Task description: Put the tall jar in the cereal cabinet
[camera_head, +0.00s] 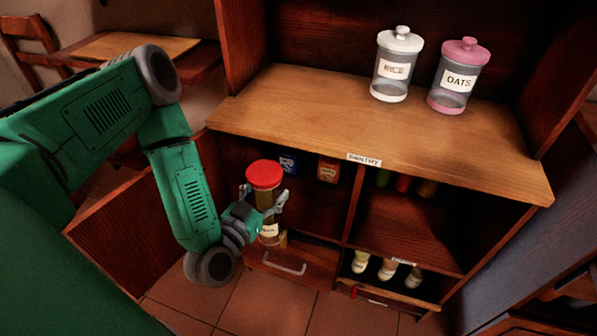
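A tall jar (267,203) with a red lid and a small label stands upright in front of the left lower compartment of the cabinet. My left gripper (268,207) is shut around the middle of the jar, its fingers showing at both sides. The left compartment (312,214) behind it is open and holds a blue box (287,163) and an orange-brown box (328,170) at the back. The jar hides part of the compartment's floor and front edge. My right gripper is not in view.
Two jars, rice (389,79) and oats (457,82), stand on the wooden counter (300,105). A pantry label (364,159) is on its front edge. Several bottles (387,268) stand at lower right. A drawer (290,262) with a handle lies below the left compartment.

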